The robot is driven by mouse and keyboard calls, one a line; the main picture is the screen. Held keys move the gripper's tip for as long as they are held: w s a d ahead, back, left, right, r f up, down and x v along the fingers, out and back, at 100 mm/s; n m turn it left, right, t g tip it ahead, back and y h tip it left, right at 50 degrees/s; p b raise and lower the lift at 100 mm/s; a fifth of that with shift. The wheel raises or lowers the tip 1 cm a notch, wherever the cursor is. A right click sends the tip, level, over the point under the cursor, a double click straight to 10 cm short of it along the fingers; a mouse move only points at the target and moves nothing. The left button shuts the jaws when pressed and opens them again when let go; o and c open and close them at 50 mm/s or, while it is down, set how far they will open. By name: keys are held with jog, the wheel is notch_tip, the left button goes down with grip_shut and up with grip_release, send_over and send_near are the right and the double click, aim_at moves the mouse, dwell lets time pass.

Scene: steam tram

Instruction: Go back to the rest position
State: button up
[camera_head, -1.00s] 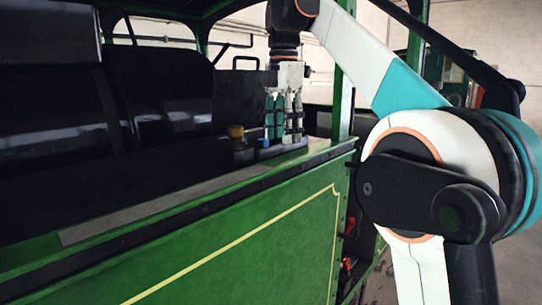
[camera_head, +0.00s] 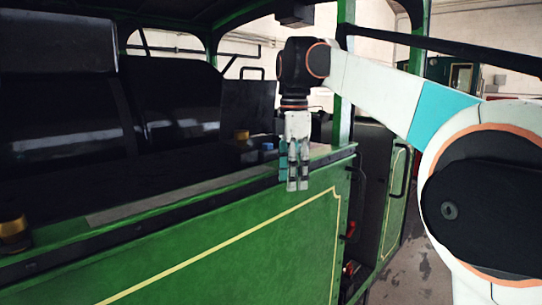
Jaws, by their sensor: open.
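My gripper (camera_head: 293,178) hangs pointing down at the near side of the green tram wall (camera_head: 240,235), close to the wall's top edge. Its fingers are open, and I see nothing between them. My white and teal arm reaches in from the right and bends down to the gripper. Whether the fingers touch the wall cannot be told from this view.
A brass-coloured cap (camera_head: 241,134) and a blue cap (camera_head: 267,147) sit on the dark top behind the wall. Another brass fitting (camera_head: 14,233) is at the far left. Green posts (camera_head: 345,80) stand behind my arm. Floor (camera_head: 408,270) shows clear at lower right.

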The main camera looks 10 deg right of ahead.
jog(key=s+f+m+t+b, duration=0.2)
jog(key=s+f+m+b, duration=0.4)
jog(key=f+b, duration=0.8)
jog(key=s+f+m+t+b, duration=0.2)
jog(key=s+f+m+b, duration=0.4)
jog(key=f, duration=2.4)
jog(key=s+f+m+t+b, duration=0.3)
jog(key=s+f+m+b, duration=0.3)
jog(key=s+f+b, duration=0.8)
notch_tip(320, 180, down, 8)
jog(key=b, duration=0.7)
jog(key=shift+d+b, duration=0.15)
jog(key=shift+b, duration=0.25)
